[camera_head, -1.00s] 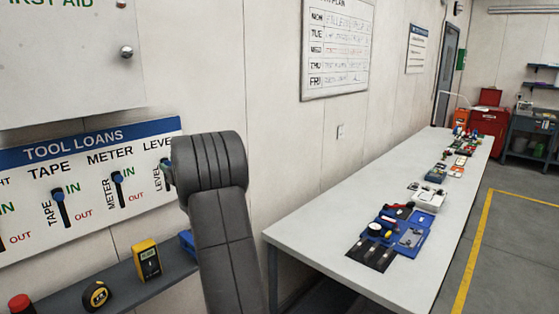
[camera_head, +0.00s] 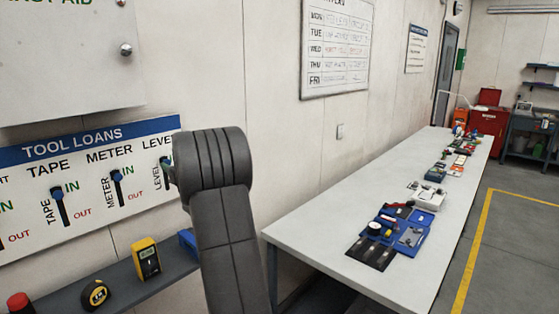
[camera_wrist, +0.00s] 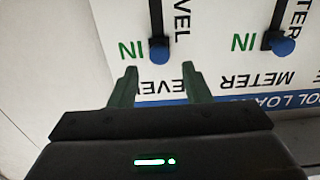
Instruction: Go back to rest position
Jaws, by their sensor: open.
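My gripper (camera_wrist: 160,88) is open and empty in the wrist view, its two green fingers apart in front of the tool loans board (camera_wrist: 215,82). The blue knob of the level slider (camera_wrist: 159,54) stands just beyond the gap between the fingertips, apart from them as far as I can tell. The meter slider knob (camera_wrist: 282,46) is to the right, near its IN label. In the head view my arm rises in front of the board (camera_head: 85,160) and hides most of the level slider. The meter slider (camera_head: 118,186) and tape slider (camera_head: 60,205) show there with knobs up by IN.
A shelf (camera_head: 122,290) below the board holds a yellow meter (camera_head: 146,258), a tape measure (camera_head: 96,294) and a blue item (camera_head: 188,240) partly behind my arm. A long white table (camera_head: 330,244) with several tools stands right. The floor (camera_head: 510,240) beyond it is clear.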

